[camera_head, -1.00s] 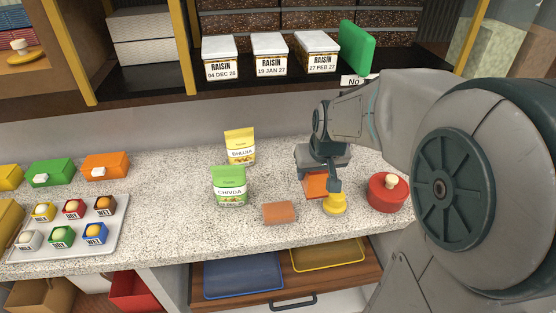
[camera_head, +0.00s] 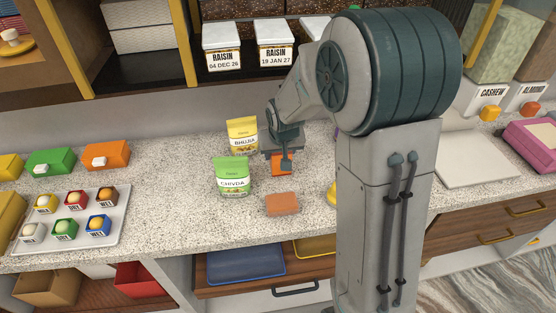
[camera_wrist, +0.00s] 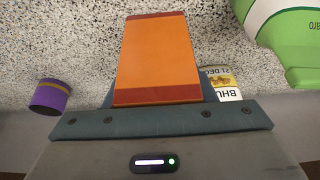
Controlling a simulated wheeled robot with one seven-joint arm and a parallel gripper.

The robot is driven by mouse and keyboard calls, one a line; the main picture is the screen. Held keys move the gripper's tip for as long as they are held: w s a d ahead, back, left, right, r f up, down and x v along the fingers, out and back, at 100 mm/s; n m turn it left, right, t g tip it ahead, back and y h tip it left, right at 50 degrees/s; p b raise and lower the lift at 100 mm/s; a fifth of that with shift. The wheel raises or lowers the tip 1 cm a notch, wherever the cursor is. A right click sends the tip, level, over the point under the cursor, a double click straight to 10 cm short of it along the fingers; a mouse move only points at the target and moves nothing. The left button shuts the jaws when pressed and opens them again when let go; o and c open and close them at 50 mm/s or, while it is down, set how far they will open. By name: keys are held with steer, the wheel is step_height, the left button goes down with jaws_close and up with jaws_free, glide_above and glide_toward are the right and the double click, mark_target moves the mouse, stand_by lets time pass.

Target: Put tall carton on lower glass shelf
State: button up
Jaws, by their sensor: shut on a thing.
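My gripper (camera_head: 285,160) is shut on an orange carton (camera_head: 277,168), above or at the counter beside the yellow Bhujia packet. In the wrist view the carton (camera_wrist: 158,55) is a long orange block with dark red bands at both ends, filling the middle of the picture. The fingers partly hide it in the head view. I cannot tell whether its lower end touches the counter. I cannot make out a glass shelf in either view.
The Bhujia packet (camera_head: 242,135) and green Chivda packet (camera_head: 233,177) stand close to the left. A brown block (camera_head: 282,204) lies in front. A purple round thing (camera_wrist: 50,97) stands nearby. A tray (camera_head: 110,234) of small boxes is at left. Raisin boxes (camera_head: 221,48) line the shelf above.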

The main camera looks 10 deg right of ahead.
mark_target(278, 163)
steer(key=shift+w+a+f, duration=0.15)
steer(key=shift+w+f, duration=0.1)
steer(key=shift+f, duration=0.1)
steer(key=shift+f+p, duration=0.45)
steer(key=shift+f, duration=1.35)
steer(key=shift+f, duration=0.2)
steer(key=o, duration=1.1)
steer(key=shift+o, duration=0.2)
